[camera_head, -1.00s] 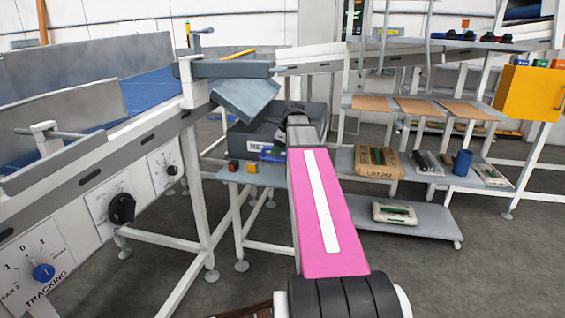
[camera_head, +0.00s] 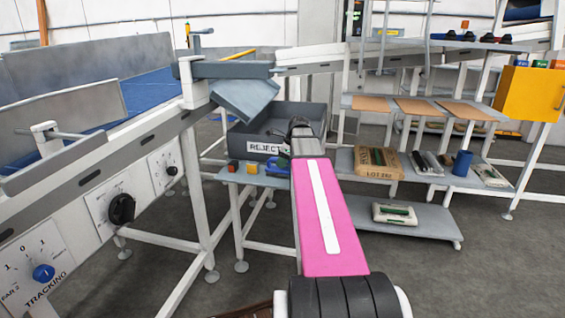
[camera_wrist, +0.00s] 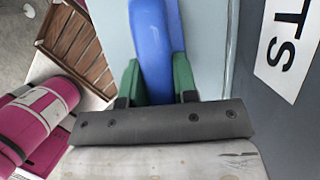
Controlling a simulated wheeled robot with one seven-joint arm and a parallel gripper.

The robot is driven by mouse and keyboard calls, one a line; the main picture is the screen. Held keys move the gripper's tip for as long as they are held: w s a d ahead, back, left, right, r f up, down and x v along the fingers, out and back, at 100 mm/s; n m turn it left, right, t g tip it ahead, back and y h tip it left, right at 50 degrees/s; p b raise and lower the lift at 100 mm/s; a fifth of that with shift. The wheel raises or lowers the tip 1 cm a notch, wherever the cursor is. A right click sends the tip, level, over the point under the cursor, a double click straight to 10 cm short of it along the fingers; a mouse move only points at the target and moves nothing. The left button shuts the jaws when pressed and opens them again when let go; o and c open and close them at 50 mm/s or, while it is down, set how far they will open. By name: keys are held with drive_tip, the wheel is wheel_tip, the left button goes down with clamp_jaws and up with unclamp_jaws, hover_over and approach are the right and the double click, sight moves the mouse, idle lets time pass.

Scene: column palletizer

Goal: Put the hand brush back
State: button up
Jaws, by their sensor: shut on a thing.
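The hand brush, as its blue handle (camera_wrist: 152,45) shows in the wrist view, is between the green fingertips of my gripper (camera_wrist: 157,80). My gripper is shut on the handle, above or at a pale blue-grey table surface (camera_wrist: 110,30). A blue part (camera_head: 272,167) shows in the head view just left of my arm, at the small table (camera_head: 226,177) in front of the reject bin. My gripper's fingers are hidden there behind my arm. The brush's bristles are not visible, and I cannot tell whether it touches the table.
The grey reject bin (camera_head: 262,148) stands just behind the small table. A red block (camera_head: 233,166) and a yellow block (camera_head: 252,168) are on the table's left part. The conveyor (camera_head: 140,150) runs along the left. A shelf rack (camera_head: 455,180) with sacks and a blue cup (camera_head: 462,163) stands right.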

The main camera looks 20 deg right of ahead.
drive_tip(key=o, duration=0.9)
drive_tip(key=shift+f, duration=0.1)
drive_tip(key=v, duration=1.2)
